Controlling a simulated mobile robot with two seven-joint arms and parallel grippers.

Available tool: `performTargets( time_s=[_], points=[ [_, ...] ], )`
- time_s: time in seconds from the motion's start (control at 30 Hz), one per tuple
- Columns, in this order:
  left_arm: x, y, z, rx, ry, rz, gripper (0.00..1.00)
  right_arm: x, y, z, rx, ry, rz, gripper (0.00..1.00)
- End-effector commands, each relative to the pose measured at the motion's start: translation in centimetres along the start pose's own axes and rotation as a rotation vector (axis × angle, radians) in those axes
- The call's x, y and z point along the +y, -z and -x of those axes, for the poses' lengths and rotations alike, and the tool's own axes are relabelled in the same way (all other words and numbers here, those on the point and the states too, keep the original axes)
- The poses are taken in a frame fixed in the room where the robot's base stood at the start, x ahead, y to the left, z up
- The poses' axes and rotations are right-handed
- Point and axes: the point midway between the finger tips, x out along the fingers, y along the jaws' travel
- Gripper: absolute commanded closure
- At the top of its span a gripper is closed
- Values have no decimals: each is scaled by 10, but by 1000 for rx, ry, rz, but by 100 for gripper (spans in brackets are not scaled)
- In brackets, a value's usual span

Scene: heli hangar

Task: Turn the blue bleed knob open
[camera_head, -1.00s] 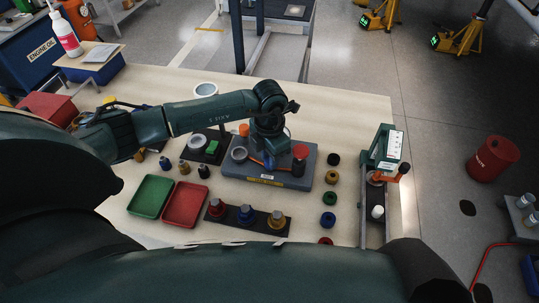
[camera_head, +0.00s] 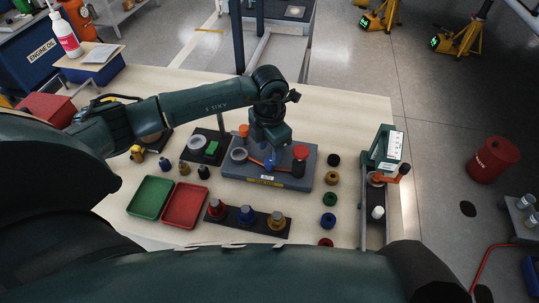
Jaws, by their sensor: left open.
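The grey test block (camera_head: 230,171) with a yellow label strip stands on the bench. A small blue shape, which looks like the blue bleed knob (camera_head: 271,160), shows on it between a grey ring at left and a red-capped dark post (camera_head: 300,153) at right. My left gripper (camera_head: 271,150) points down over the block, right at the blue knob, and is open. The hand hides the knob's top, and I cannot tell whether the fingers touch it. An orange lever (camera_head: 256,162) lies just left of the knob. My right gripper is out of view.
Green (camera_head: 150,196) and red (camera_head: 185,204) trays lie front left. A dark strip (camera_head: 262,222) with red, blue and yellow fittings is in front. Several coloured rings lie right of the block, beside a green press (camera_head: 383,150). The back right of the bench is clear.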

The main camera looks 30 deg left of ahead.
Motion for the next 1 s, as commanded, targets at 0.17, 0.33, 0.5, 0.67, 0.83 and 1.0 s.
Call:
performTargets(
  time_s=[0.17, 0.33, 0.5, 0.67, 0.83, 1.0],
  points=[
    [1, -1, 42, -6, -3, 0, 54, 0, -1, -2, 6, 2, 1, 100],
    [0, 0, 74, -4, -2, -1, 54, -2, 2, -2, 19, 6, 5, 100],
    [0, -1, 93, -3, -1, 0, 54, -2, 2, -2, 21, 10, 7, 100],
    [0, 0, 98, 0, 0, 0, 54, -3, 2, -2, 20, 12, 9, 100],
    [0, 0, 98, 0, 0, 0, 54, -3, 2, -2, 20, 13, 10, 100],
    [0, 0, 98, 0, 0, 0, 54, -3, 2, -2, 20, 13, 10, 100]
  ],
)
